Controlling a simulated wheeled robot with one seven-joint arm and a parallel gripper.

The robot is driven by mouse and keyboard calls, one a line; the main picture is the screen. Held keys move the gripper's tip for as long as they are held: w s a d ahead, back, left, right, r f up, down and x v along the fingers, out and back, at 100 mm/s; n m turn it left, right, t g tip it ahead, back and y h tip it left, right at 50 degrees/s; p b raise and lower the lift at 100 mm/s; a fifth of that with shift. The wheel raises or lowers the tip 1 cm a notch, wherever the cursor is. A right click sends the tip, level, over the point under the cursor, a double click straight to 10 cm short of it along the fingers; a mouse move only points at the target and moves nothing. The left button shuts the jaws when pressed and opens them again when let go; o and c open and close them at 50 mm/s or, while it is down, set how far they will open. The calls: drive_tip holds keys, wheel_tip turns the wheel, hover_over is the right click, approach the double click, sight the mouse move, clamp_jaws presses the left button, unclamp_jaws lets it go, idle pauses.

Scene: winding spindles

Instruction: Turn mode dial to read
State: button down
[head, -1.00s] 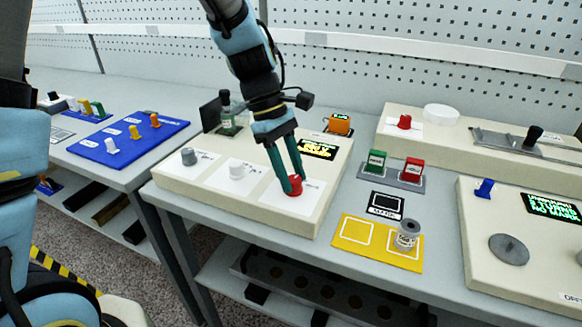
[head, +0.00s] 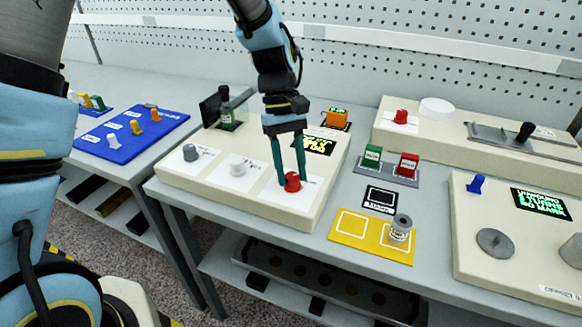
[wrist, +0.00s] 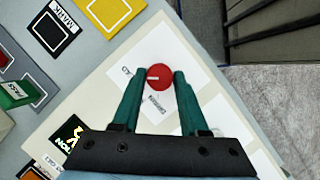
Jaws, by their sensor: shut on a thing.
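A beige console (head: 225,190) on the table carries three round knobs on white plates: a grey one (head: 190,153), a white one (head: 237,168) and a red one (head: 292,183). My gripper (head: 293,180) points down at the red knob, with a green finger on each side of it. In the wrist view the red knob (wrist: 159,78) sits between the fingertips, with a white mark on its top. Small print shows on its plate, partly hidden by the fingers; I cannot read all of it. The console's dark display (head: 313,145) has yellow text, unreadable and partly hidden behind a finger.
A green switch (head: 372,155) and a red switch (head: 407,164) stand right of the console. A grey spool (head: 400,228) stands on a yellow mat (head: 350,231). A second beige console (head: 470,215) is at far right.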

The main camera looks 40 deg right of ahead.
idle(0.3)
drive_tip(key=shift+c, duration=2.2)
unclamp_jaws()
drive_tip(key=shift+r, duration=0.1)
drive_tip(key=a+b+v, duration=0.1)
drive_tip(key=b+v, duration=0.1)
drive_tip(key=v, duration=0.8)
drive_tip(key=shift+w+d+r, duration=0.2)
drive_tip(key=shift+d+r, duration=0.05)
drive_tip(key=shift+d, duration=0.25)
drive_tip(key=shift+n+t+h, duration=0.4)
drive_tip(key=shift+t+h, duration=0.1)
drive_tip(key=shift+t, duration=0.2)
drive_tip(key=w+a, duration=0.2)
drive_tip(key=a, duration=0.1)
drive_tip(key=w+a+f, duration=0.1)
drive_tip(key=w+a, duration=0.1)
drive_tip(key=a, duration=0.1)
drive_tip(key=w+a+f, duration=0.1)
drive_tip(key=w+a, duration=0.2)
drive_tip(key=shift+a+f, duration=0.1)
drive_tip(key=shift+a, duration=0.2)
drive_tip(key=a+f+t, duration=0.2)
drive_tip(key=a, duration=1.1)
drive_tip(key=w+a+f+t, duration=0.1)
drive_tip(key=a+f+t, duration=0.1)
drive_tip(key=a, duration=1.1)
drive_tip(key=shift+a+f+n, duration=0.3)
drive_tip(key=shift+a+f, duration=0.05)
